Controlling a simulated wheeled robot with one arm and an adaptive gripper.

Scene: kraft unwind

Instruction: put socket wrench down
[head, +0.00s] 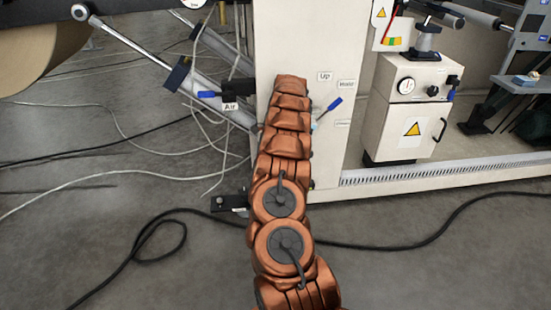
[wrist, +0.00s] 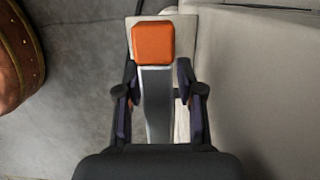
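My gripper (wrist: 159,102) shows in the wrist view with its two dark fingers spread to the left and right. A dark grey bar (wrist: 157,92) runs between the fingers, with gaps visible on both sides of it. At the bar's far end is an orange rounded block (wrist: 153,43), over a pale surface. I cannot tell for certain whether the bar or the block belongs to the socket wrench. In the head view my copper-coloured arm reaches up to the cream machine panel and hides the gripper. I cannot make out the socket wrench in the head view.
The cream panel (head: 272,45) stands beyond my arm. A blue-handled lever (head: 328,108) is right of the arm; a blue handle (head: 206,94) is left. A cream cabinet (head: 412,105) stands to the right. Black cable (head: 420,242) and white cables lie on the grey floor.

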